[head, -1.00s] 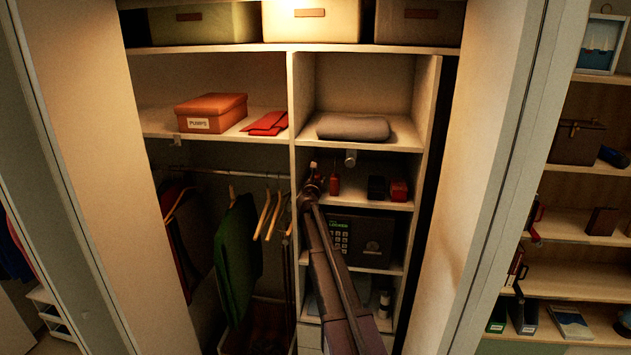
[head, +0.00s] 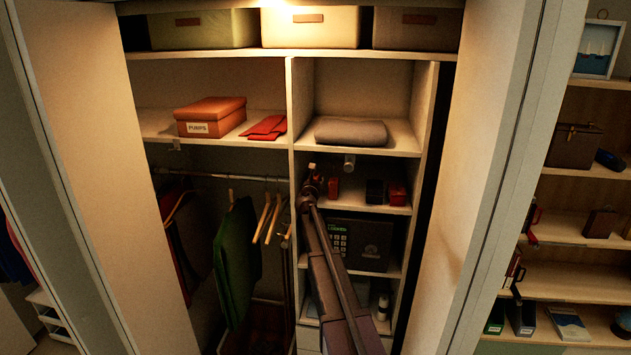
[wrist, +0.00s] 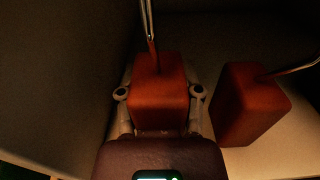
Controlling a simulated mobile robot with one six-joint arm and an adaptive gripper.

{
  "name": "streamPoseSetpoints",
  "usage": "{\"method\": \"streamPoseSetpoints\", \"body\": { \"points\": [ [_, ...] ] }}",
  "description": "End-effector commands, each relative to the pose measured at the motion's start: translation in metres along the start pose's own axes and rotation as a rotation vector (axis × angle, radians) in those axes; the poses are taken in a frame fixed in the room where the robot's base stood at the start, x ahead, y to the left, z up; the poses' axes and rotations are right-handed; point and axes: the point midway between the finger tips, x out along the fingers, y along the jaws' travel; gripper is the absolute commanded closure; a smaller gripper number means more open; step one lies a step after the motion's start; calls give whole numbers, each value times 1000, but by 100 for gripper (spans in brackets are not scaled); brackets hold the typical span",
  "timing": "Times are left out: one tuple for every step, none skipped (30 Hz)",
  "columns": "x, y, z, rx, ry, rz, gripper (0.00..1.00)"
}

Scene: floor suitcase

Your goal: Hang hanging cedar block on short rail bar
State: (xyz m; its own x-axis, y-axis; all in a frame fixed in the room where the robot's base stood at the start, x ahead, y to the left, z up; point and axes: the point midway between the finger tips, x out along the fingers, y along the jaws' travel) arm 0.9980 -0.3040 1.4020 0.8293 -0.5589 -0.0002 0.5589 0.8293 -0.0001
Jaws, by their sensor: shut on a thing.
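In the wrist view my gripper (wrist: 160,94) is shut on a red-brown cedar block (wrist: 160,88), with a finger on each side and a thin metal hook rising from its top. A second, similar block (wrist: 250,105) with a hook stands just right of it, apart. In the head view my gripper (head: 312,186) is at the left side of the small shelf compartment and largely hides the held block. One red block (head: 333,189) shows just right of it. The short rail bar (head: 349,163) is a pale stub under the shelf above, up and right of my gripper.
A dark box (head: 375,191) and a red box (head: 397,194) stand right on the same shelf. A folded grey cloth (head: 351,131) lies on the shelf above. A safe (head: 360,243) is below. The upright divider (head: 293,120) is close on the left; clothes hang beyond it.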

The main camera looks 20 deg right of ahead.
Motion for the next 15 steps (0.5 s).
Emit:
{"method": "streamPoseSetpoints", "body": {
  "points": [
    [-2,0,6,0,0,0,100],
    [-2,0,8,0,0,0,100],
    [-3,0,10,0,0,0,100],
    [-4,0,12,0,0,0,100],
    [-5,0,14,0,0,0,100],
    [-6,0,16,0,0,0,100],
    [-6,0,18,0,0,0,100],
    [-7,0,20,0,0,0,100],
    [-10,0,17,0,0,0,100],
    [-12,0,16,0,0,0,100],
    [-14,0,16,0,0,0,100],
    [-17,0,16,0,0,0,100],
    [-19,0,16,0,0,0,100],
    [-21,0,16,0,0,0,100],
    [-23,0,16,0,0,0,100]
  ]
}}
